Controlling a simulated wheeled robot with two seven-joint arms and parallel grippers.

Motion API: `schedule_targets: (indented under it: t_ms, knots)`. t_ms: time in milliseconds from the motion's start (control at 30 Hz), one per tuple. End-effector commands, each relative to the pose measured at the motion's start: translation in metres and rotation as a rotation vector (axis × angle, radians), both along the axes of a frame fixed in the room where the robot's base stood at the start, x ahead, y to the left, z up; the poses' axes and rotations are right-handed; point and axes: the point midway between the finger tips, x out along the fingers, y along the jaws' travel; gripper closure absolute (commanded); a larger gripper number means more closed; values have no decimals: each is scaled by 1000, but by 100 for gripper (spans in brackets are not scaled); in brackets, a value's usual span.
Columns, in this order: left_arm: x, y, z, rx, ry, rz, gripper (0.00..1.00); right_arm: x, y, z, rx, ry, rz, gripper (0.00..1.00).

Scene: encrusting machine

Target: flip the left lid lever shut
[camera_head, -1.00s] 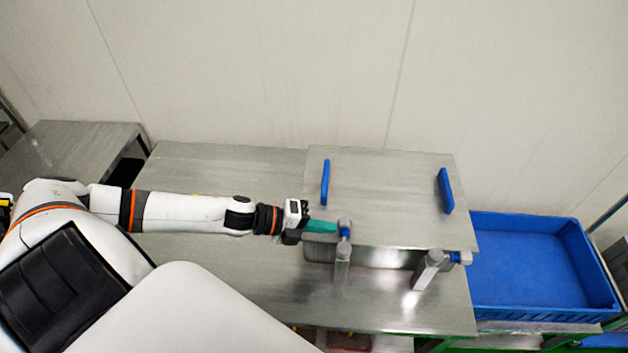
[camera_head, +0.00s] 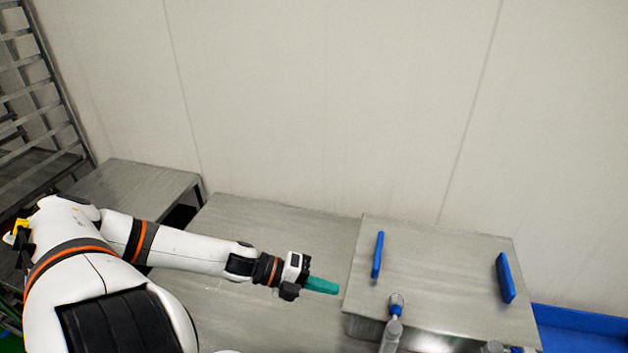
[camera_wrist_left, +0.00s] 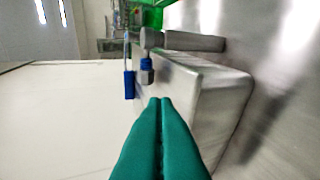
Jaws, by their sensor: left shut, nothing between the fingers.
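The left lid lever (camera_head: 392,333) is a grey metal post with a rounded top, at the front left of the steel lid (camera_head: 445,280). The wrist view shows this lever (camera_wrist_left: 195,41) with a blue collar and grey tip beyond my fingers. My left gripper (camera_head: 338,291) has teal fingers, pressed together and empty. It is left of the lid and lever, apart from both. The wrist view also shows the closed fingertips (camera_wrist_left: 160,100) short of the lever. The right lever (camera_head: 494,347) is mostly cut off at the bottom edge. My right gripper is out of view.
Two blue handles stand on the lid, a left one (camera_head: 377,255) and a right one (camera_head: 505,278). A blue crate (camera_head: 575,320) is at the right. The steel table (camera_head: 265,225) left of the lid is clear. A metal rack (camera_head: 35,85) stands far left.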

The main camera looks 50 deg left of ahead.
Motion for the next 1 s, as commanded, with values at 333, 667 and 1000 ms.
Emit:
schedule_targets:
  t_ms: [333, 667, 1000]
  knots:
    - [-12, 20, 10, 1, 0, 1, 100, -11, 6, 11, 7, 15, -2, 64]
    - [-13, 21, 9, 0, 0, 1, 100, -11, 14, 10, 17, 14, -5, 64]
    - [-13, 21, 10, 0, 0, 0, 100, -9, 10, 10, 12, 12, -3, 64]
